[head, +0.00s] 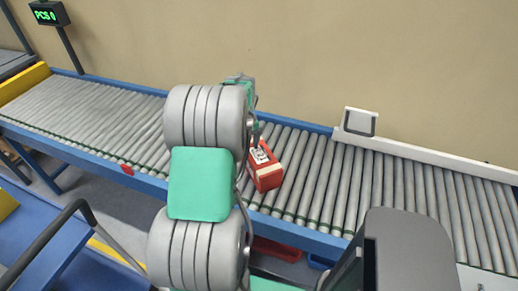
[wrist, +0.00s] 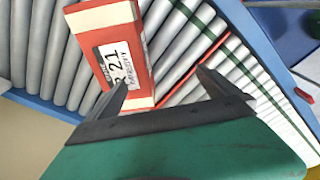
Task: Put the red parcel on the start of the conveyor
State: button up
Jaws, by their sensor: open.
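The red parcel (head: 267,178) lies on the grey rollers of the conveyor (head: 318,170), near its front blue rail. In the wrist view the parcel (wrist: 98,20) has a white label with black print reading "21". My gripper (wrist: 162,78) is open and empty. Its left finger overlaps the parcel's label in the picture, and its right finger is off to the parcel's right, over the rollers. I cannot tell whether a finger touches the parcel. In the head view my arm covers part of the conveyor and most of my gripper.
A white guide rail with a framed plate (head: 360,122) stands along the conveyor's back edge at right. A display reading "PCS 0" (head: 48,14) stands at far left. Red (head: 277,249) and blue bins are below the front rail. The rollers at left are clear.

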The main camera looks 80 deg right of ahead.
aim_at(259, 159)
jog(key=shift+m, duration=0.4)
jog(key=s+d, duration=0.1)
jog(key=s, duration=0.3)
jog(key=s+d, duration=0.1)
jog(key=s, duration=0.1)
jog(key=shift+s+d+f, duration=0.1)
jog(key=shift+d+f, duration=0.2)
jog(key=shift+f, duration=0.05)
jog(key=f, duration=0.2)
jog(key=f+p, duration=0.1)
jog(key=f, duration=0.2)
jog(key=d+f+p, duration=0.1)
jog(key=f, duration=0.1)
jog(key=shift+w+d+f, duration=0.1)
jog(key=shift+w+f, duration=0.15)
jog(key=shift+f, duration=0.05)
jog(key=shift+c, duration=0.2)
jog(key=c, duration=1.8)
jog(key=shift+r, duration=0.1)
jog(key=shift+c, duration=0.5)
jog(key=shift+r, duration=0.1)
